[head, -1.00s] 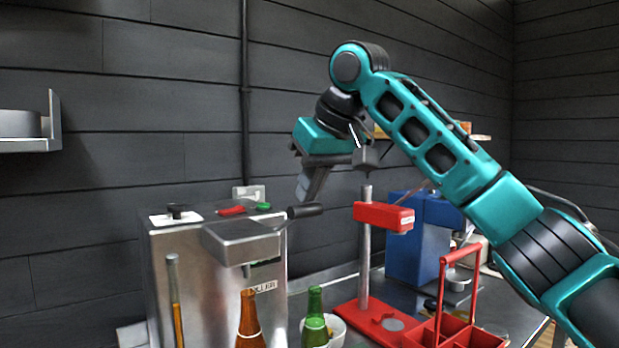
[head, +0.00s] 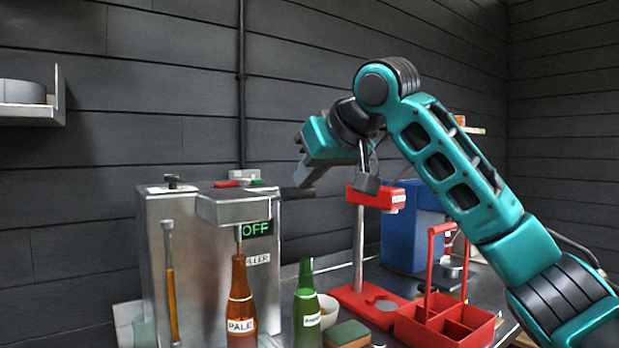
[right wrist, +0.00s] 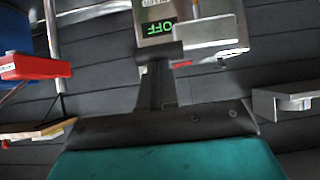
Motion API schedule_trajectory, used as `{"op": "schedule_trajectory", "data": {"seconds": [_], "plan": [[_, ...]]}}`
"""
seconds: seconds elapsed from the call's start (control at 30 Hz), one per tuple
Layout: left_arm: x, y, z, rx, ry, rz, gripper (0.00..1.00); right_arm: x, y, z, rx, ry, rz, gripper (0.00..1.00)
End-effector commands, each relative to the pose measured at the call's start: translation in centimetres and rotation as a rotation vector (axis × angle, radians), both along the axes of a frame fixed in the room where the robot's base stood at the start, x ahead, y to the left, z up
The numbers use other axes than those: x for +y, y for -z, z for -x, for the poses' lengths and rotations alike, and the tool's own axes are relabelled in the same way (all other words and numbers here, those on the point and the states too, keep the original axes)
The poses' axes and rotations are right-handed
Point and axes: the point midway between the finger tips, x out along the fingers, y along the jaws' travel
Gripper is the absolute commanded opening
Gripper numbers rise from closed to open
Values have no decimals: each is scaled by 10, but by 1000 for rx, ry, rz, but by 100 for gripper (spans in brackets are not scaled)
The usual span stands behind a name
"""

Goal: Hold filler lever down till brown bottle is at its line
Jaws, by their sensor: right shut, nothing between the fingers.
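The brown bottle (head: 240,290), labelled PALE, stands upright under the spout of the steel filler (head: 235,208). A pale line crosses its shoulder; I cannot make out the level inside. The filler's display (head: 256,229) reads OFF. The dark filler lever (head: 298,193) sticks out to the right, about level; its handle also shows in the right wrist view (right wrist: 158,52). My right gripper (head: 303,181) is shut and empty, its tips just above the lever handle; I cannot tell whether they touch. My left gripper is not in view.
A green bottle (head: 307,305) stands right of the brown one, with a bowl and a sponge (head: 347,334) close by. A red capper stand (head: 376,198), a red bottle carrier (head: 440,322) and a blue machine (head: 411,232) stand further right.

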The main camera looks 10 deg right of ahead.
Motion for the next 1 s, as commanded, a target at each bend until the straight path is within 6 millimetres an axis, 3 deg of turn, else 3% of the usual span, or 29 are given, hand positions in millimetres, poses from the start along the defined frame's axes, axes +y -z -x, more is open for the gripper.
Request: {"op": "schedule_trajectory", "data": {"seconds": [0.1,0.4,1.0], "plan": [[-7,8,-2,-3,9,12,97,0,20,1,-23,-2,-8,0],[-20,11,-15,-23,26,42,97,-1,41,3,-171,0,-70,0],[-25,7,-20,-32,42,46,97,-2,45,3,-222,1,-90,0]]}}
